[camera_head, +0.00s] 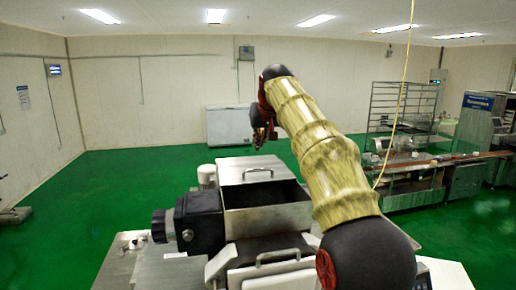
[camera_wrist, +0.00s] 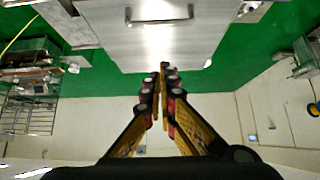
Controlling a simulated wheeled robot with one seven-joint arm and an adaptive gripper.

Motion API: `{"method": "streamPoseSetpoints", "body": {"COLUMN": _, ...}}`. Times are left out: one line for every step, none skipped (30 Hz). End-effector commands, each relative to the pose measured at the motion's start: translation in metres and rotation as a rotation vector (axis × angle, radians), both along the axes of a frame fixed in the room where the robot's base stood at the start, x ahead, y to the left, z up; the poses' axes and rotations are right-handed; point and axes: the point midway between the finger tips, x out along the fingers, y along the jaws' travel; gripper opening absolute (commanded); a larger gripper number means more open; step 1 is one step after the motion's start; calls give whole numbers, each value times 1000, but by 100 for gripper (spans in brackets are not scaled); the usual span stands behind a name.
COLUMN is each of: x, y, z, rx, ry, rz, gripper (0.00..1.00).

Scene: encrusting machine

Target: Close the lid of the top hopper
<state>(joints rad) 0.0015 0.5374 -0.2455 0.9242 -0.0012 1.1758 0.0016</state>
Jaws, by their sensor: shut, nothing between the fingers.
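The top hopper (camera_head: 268,220) is a steel box near the middle of the head view, and part of its dark opening shows. Its lid (camera_head: 240,166), a flat steel plate with a bar handle, stands open at the far side of the opening; its exact tilt is unclear. In the wrist view the lid (camera_wrist: 150,48) fills the top middle, with its handle above. My gripper (camera_wrist: 162,70) is shut and empty, fingertips at the lid's edge; I cannot tell if they touch. In the head view my gripper (camera_head: 262,137) is above and behind the lid, partly hidden by my arm.
A black motor housing (camera_head: 201,221) sticks out left of the hopper. A front steel cover with a handle (camera_head: 278,256) lies nearer. A white chest (camera_head: 229,125) stands at the back wall. A rack (camera_head: 400,105) and other machines stand right. Green floor is open at left.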

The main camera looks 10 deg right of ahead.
Motion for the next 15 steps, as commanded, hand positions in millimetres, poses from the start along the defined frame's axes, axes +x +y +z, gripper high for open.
{"method": "streamPoseSetpoints", "body": {"x": 5, "y": 0, "z": -7, "rx": 0, "ry": 5, "rz": 0, "gripper": 0}}
{"method": "streamPoseSetpoints", "body": {"x": 8, "y": 0, "z": -10, "rx": 0, "ry": 4, "rz": 0, "gripper": 0}}
{"method": "streamPoseSetpoints", "body": {"x": 12, "y": 0, "z": -15, "rx": 0, "ry": 5, "rz": 0, "gripper": 0}}
{"method": "streamPoseSetpoints", "body": {"x": 16, "y": 0, "z": -19, "rx": 0, "ry": 5, "rz": 0, "gripper": 0}}
{"method": "streamPoseSetpoints", "body": {"x": 20, "y": 0, "z": -23, "rx": 0, "ry": 5, "rz": 0, "gripper": 0}}
{"method": "streamPoseSetpoints", "body": {"x": 26, "y": 0, "z": -29, "rx": 0, "ry": 6, "rz": 0, "gripper": 0}}
{"method": "streamPoseSetpoints", "body": {"x": 29, "y": 0, "z": -33, "rx": 0, "ry": 6, "rz": 0, "gripper": 0}}
{"method": "streamPoseSetpoints", "body": {"x": 33, "y": 0, "z": -37, "rx": 0, "ry": 5, "rz": 0, "gripper": 0}}
{"method": "streamPoseSetpoints", "body": {"x": 38, "y": 0, "z": -42, "rx": 0, "ry": 5, "rz": 0, "gripper": 0}}
{"method": "streamPoseSetpoints", "body": {"x": 42, "y": 0, "z": -46, "rx": 0, "ry": 5, "rz": 0, "gripper": 0}}
{"method": "streamPoseSetpoints", "body": {"x": 45, "y": 0, "z": -49, "rx": 0, "ry": 3, "rz": 0, "gripper": 0}}
{"method": "streamPoseSetpoints", "body": {"x": 50, "y": 0, "z": -54, "rx": 0, "ry": 4, "rz": 0, "gripper": 0}}
{"method": "streamPoseSetpoints", "body": {"x": 53, "y": 0, "z": -58, "rx": 0, "ry": 5, "rz": 0, "gripper": 0}}
{"method": "streamPoseSetpoints", "body": {"x": 57, "y": 0, "z": -62, "rx": 0, "ry": 4, "rz": 0, "gripper": 0}}
{"method": "streamPoseSetpoints", "body": {"x": 61, "y": 0, "z": -66, "rx": 0, "ry": 4, "rz": 0, "gripper": 0}}
